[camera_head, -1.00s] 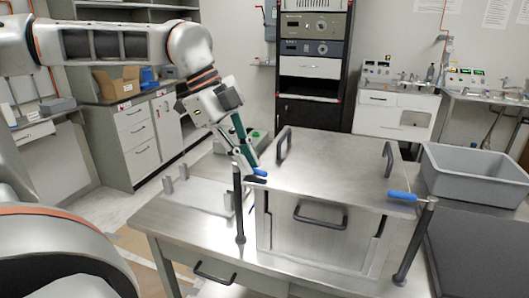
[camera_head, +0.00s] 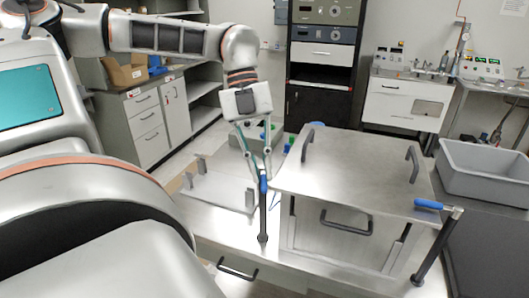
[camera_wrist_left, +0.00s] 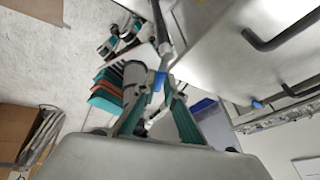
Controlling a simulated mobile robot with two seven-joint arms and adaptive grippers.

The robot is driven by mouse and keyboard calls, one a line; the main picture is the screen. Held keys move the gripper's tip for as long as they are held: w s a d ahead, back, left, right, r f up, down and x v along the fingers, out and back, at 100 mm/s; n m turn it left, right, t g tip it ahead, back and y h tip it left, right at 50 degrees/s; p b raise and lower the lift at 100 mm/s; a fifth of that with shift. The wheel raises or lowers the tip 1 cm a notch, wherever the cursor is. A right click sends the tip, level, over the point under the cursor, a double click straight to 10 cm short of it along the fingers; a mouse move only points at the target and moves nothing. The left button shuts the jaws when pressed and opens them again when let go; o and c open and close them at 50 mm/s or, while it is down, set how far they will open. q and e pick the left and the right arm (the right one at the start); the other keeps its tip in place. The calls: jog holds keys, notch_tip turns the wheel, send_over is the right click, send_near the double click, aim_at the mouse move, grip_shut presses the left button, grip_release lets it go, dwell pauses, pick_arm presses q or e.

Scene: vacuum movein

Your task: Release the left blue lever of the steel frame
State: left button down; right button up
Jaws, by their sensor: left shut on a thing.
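The steel frame is a metal box (camera_head: 360,165) with dark handles on a steel table. The left blue lever (camera_head: 264,186) sits at the top of the dark left post (camera_head: 263,222), beside the box's left front corner. My left gripper (camera_head: 261,172) reaches down from above and is shut on this lever. In the left wrist view the blue lever (camera_wrist_left: 158,81) shows between the green-sided fingers, partly hidden. The right blue lever (camera_head: 428,204) points left from the top of the right post (camera_head: 436,245). My right gripper is in neither view.
A grey bin (camera_head: 485,170) stands right of the box. A low steel plate with upright pegs (camera_head: 215,190) lies left of the left post. Cabinets (camera_head: 150,130) and a dark instrument rack (camera_head: 320,90) stand behind.

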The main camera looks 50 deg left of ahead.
pick_arm(q)
jog(key=shift+s+a+r+m+g+y+p, duration=0.1)
jog(key=shift+a+m+g+y+p, duration=0.15)
jog(key=shift+m, duration=0.5)
jog(key=shift+s+a+f+m+g+p, duration=0.15)
jog(key=shift+m+g+p, duration=0.2)
jog(key=shift+m, duration=0.45)
jog(key=shift+s+a+r+m+g+y+p, duration=0.1)
jog(key=shift+a+r+m+g+y+p, duration=0.15)
jog(key=shift+m, duration=0.5)
jog(key=shift+f, duration=0.1)
jog(key=c, duration=2.4)
grip_release()
